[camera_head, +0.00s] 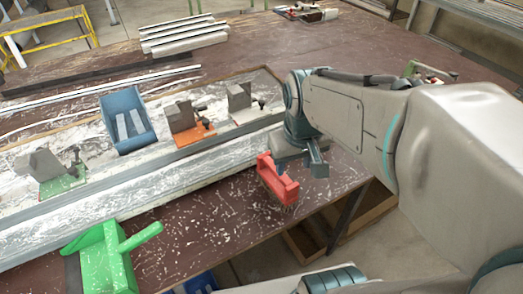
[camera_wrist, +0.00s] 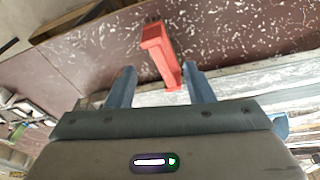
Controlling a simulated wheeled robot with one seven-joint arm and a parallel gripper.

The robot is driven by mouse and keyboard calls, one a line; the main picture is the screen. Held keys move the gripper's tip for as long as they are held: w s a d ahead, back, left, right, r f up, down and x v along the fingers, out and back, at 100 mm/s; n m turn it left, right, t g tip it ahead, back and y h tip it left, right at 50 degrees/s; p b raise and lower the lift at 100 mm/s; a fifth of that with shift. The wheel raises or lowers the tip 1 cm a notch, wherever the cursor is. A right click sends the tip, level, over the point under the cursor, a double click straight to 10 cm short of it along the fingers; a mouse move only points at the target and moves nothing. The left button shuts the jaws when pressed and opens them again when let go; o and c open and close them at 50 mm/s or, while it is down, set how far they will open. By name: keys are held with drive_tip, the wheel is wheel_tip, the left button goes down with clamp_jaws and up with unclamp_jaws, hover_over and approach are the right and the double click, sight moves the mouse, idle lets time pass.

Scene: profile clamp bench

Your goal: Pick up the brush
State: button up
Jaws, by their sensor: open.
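The red brush (camera_head: 279,181) lies on the brown bench top near its front edge, beside the long aluminium profile. My gripper (camera_head: 300,160) is just behind and above it, open and empty. In the wrist view the red brush (camera_wrist: 160,45) shows ahead of my gripper (camera_wrist: 161,78), with its near end roughly between the two spread blue-grey fingers. I cannot tell whether either finger touches it. The brush's underside is mostly hidden.
A green tool (camera_head: 106,262) with a handle lies at the front left. A blue bin (camera_head: 124,104) and several grey clamps (camera_head: 181,115) stand behind the profile (camera_head: 150,193). Metal bars (camera_head: 185,38) lie further back.

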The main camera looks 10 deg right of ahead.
drive_tip(key=w+f+n+g+p, duration=0.2)
drive_tip(key=w+f+n, duration=0.1)
drive_tip(key=w, duration=0.8)
hover_over(277, 182)
drive_tip(key=w, duration=0.1)
wheel_tip(277, 182, down, 8)
drive_tip(key=shift+w+f, duration=0.15)
drive_tip(key=shift+f, duration=0.1)
drive_tip(key=f, duration=0.2)
drive_tip(key=s+f+p, duration=0.1)
drive_tip(key=shift+f, duration=1.1)
drive_tip(key=c, duration=0.6)
